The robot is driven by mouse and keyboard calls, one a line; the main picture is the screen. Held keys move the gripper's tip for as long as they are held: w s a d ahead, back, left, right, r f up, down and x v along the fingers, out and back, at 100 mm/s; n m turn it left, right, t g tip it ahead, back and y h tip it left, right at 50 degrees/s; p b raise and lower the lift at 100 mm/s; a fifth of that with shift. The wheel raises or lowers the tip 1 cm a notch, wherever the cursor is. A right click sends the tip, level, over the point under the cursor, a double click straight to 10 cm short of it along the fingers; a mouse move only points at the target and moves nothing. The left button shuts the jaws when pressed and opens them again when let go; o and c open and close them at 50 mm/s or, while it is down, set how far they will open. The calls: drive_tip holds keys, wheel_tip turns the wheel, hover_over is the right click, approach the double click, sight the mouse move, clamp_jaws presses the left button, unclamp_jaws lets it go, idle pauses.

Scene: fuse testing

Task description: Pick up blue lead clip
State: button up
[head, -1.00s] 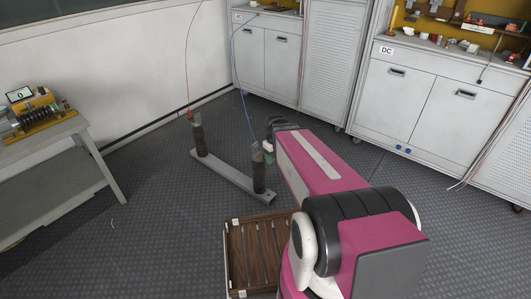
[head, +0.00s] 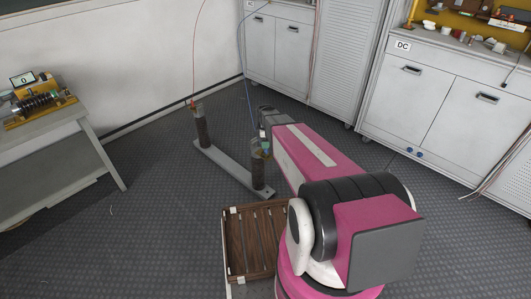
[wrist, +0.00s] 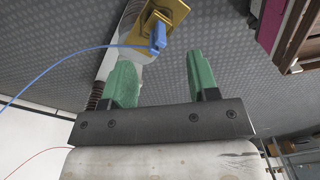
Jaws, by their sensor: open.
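The blue lead clip (wrist: 158,36) is attached to a brass-coloured terminal plate (wrist: 163,14) at the top of a post, just beyond my fingertips in the wrist view. A thin blue wire (wrist: 75,62) runs from it to the left. My gripper (wrist: 160,66) has green fingers spread apart and nothing between them. The clip lies ahead of the gap between them. In the head view, my gripper (head: 266,150) is beside the top of the nearer dark post (head: 258,175). The clip itself is too small and partly hidden there to make out.
A second dark post (head: 202,127) with a red wire stands on the same grey bar (head: 225,169). A wooden slatted box (head: 228,245) lies on the floor beside my arm. A table (head: 75,112) is at left; cabinets (head: 420,95) line the back right.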

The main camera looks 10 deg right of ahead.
sight(266, 150)
drive_tip(key=shift+w+d+f, duration=0.1)
drive_tip(key=shift+d+f, duration=0.05)
drive_tip(key=shift+f, duration=3.05)
drive_tip(key=shift+c, duration=0.3)
clamp_jaws()
